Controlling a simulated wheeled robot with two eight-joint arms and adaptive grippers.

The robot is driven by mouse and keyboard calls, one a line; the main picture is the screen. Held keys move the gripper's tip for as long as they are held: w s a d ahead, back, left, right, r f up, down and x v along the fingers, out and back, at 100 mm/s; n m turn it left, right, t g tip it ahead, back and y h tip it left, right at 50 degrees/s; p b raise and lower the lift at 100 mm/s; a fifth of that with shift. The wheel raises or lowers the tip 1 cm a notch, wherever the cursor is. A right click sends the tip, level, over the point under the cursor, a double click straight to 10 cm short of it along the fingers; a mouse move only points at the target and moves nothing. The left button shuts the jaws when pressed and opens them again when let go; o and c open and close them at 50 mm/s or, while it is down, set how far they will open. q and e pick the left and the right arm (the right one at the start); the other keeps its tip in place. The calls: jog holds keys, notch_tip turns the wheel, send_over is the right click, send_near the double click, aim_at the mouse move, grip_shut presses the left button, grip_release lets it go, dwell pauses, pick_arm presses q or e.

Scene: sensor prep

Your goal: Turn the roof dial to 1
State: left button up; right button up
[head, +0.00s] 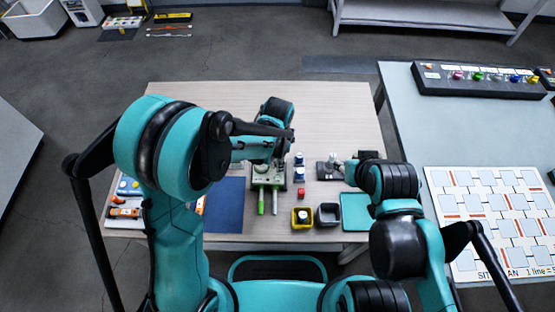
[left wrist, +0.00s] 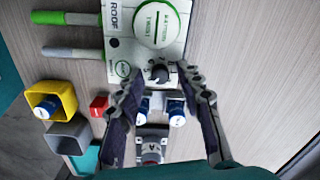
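The pale roof sensor unit (head: 268,178) lies near the table's middle, with one green and one grey handle toward me. In the left wrist view, it bears the word ROOF, a round white-and-green battery cap (left wrist: 160,20) and a small dark dial (left wrist: 159,73). The dial's setting is too small to read. My left gripper (left wrist: 162,76) is open, its fingertips on either side of the dial; contact is not clear. In the head view my left arm hides the dial. My right gripper (head: 346,164) is by a dark stand right of the unit; its fingers are unclear.
Two blue-and-white batteries (head: 299,174) stand right of the unit. Nearer me are a red block (head: 301,192), a yellow bin (head: 302,226) and a grey bin (head: 328,215). A blue mat (head: 222,205) and a teal mat (head: 355,211) lie either side. The table's back is clear.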

pick_arm(q)
grip_shut()
